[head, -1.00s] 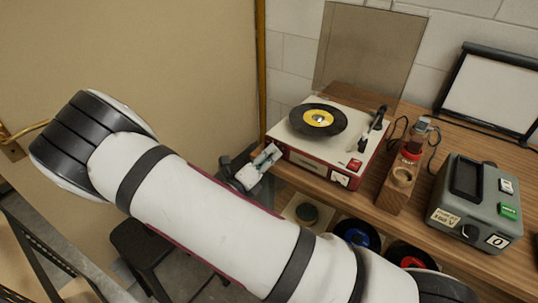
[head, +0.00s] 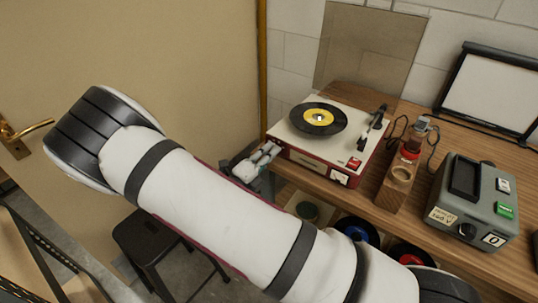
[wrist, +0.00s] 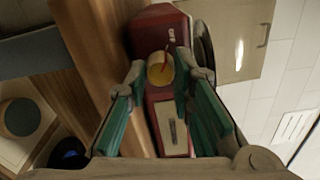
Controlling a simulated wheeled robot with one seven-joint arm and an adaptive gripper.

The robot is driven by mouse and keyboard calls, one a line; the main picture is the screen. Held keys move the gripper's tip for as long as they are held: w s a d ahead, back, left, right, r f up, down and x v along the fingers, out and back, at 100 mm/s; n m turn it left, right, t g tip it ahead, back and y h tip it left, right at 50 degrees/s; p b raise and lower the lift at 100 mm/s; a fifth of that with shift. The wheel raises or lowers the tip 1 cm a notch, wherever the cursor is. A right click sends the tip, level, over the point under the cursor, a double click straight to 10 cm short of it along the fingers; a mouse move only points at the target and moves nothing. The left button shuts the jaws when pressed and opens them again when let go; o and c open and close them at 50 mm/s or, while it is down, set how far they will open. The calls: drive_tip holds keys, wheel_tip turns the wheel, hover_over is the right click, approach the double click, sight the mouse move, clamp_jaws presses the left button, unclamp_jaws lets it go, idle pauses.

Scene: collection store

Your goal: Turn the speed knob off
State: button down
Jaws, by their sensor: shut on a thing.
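The red and cream record player (head: 320,165) stands on the wooden table with a black, yellow-centred record (head: 318,118) on top. My gripper (head: 273,150) is at its left front corner. In the wrist view, the record player's red side (wrist: 150,25) fills the middle. A round cream speed knob (wrist: 160,72) with a red pointer line sits on it, below small pale lettering. My gripper (wrist: 159,78) has its green-lined fingers on both sides of the knob, shut on it. The knob is hidden in the head view.
A wooden stand (head: 393,190) and a grey device (head: 470,200) with a green button are to the right on the table (head: 350,205). Records lie on a shelf below. A clear raised lid (head: 370,50) is behind. A dark stool (head: 165,240) stands below my arm.

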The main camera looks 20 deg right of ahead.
drive_tip(key=c, duration=1.4)
unclamp_jaws()
drive_tip(key=shift+a+f, duration=0.1)
drive_tip(key=v, duration=0.7)
drive_tip(key=shift+s+a, duration=0.25)
drive_tip(key=shift+a, duration=0.05)
